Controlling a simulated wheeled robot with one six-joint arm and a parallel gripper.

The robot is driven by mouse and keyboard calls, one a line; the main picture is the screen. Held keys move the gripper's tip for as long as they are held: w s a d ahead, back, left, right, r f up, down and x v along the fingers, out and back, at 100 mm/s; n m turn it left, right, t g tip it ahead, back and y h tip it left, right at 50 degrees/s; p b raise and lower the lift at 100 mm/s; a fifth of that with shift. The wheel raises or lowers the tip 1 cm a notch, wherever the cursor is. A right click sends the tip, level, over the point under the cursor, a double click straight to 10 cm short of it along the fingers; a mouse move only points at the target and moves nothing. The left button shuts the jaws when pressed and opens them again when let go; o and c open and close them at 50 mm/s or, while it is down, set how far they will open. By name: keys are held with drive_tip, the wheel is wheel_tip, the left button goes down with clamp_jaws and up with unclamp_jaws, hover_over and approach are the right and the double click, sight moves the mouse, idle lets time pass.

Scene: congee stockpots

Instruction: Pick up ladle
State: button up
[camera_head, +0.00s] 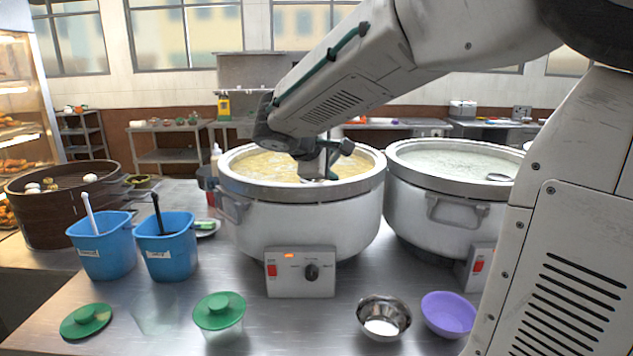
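My gripper (320,172) hangs from the arm, pointing down over the left stockpot (300,222). The pot is large and white, with a metal rim and yellowish congee (262,165) inside. The gripper's lower end is at or just above the congee near the pot's front rim. My arm hides most of the fingers, so I cannot tell whether they are open or hold anything. In the right stockpot (425,216), a metal ladle part (499,177) shows at the right side of the pale congee. No ladle is clearly visible in the left pot.
Two blue containers (102,255) (167,256) with upright handles stand left. A dark steamer (60,215) is behind them. Green lids (86,321) (219,310), a steel bowl (384,314) and a purple bowl (448,312) lie in front.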

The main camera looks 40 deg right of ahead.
clamp_jaws()
idle(1.4)
